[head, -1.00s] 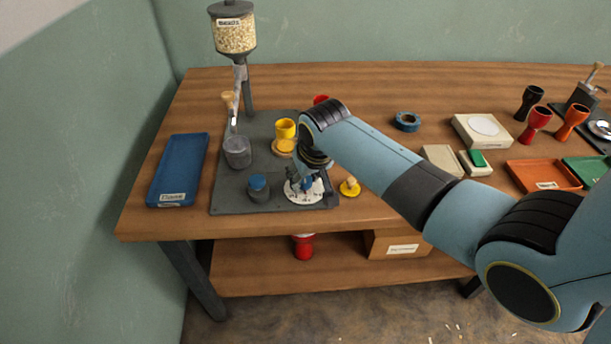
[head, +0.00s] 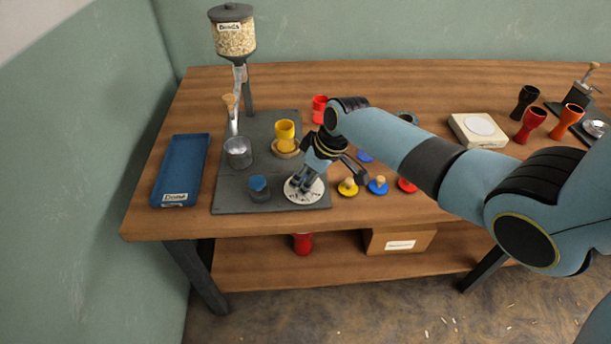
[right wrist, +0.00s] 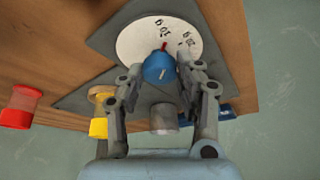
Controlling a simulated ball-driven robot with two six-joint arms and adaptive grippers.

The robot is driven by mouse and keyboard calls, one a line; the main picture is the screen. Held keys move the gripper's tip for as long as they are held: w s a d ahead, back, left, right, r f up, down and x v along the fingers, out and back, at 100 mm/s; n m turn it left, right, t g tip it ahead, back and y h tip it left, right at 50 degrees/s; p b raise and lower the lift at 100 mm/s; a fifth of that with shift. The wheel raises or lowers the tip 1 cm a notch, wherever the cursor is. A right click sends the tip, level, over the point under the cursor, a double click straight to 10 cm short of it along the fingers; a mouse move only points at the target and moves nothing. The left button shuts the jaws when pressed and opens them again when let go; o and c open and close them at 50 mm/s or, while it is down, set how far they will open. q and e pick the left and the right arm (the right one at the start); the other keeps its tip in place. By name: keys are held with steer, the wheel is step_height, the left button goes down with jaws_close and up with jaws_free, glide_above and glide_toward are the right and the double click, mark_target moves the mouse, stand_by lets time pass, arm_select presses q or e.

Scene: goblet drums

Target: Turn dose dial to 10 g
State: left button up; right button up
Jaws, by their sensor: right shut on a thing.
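The dose dial is a round white plate (head: 304,193) with dark marks at the front right of the dark grey base board. In the right wrist view the plate (right wrist: 140,42) carries a blue knob (right wrist: 159,67) with a short red pointer. The pointer aims at the plate's printed edge, close to labels that read like gram values; I cannot tell exactly which mark it meets. My right gripper (head: 303,180) reaches down onto the dial, tilted from the upper right. Its fingers (right wrist: 166,72) are shut on the knob, one on each side. My left gripper is not in view.
A blue-topped round button (head: 259,188) stands left of the dial. A metal cup (head: 238,152) and a yellow goblet (head: 285,133) stand behind. Yellow (head: 347,188), blue (head: 377,186) and red (head: 408,185) knobbed discs lie to the right. A blue tray (head: 180,170) lies left.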

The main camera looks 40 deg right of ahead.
steer(key=shift+n+y, duration=0.4)
steer(key=shift+n, duration=0.7)
steer(key=shift+b, duration=0.3)
steer(key=o, duration=1.1)
steer(key=shift+r, duration=0.1)
steer(key=v, duration=1.1)
steer(key=shift+r, duration=0.45)
steer(key=shift+w+d+g, duration=0.1)
steer(key=shift+d+g, duration=0.05)
steer(key=shift+g, duration=0.15)
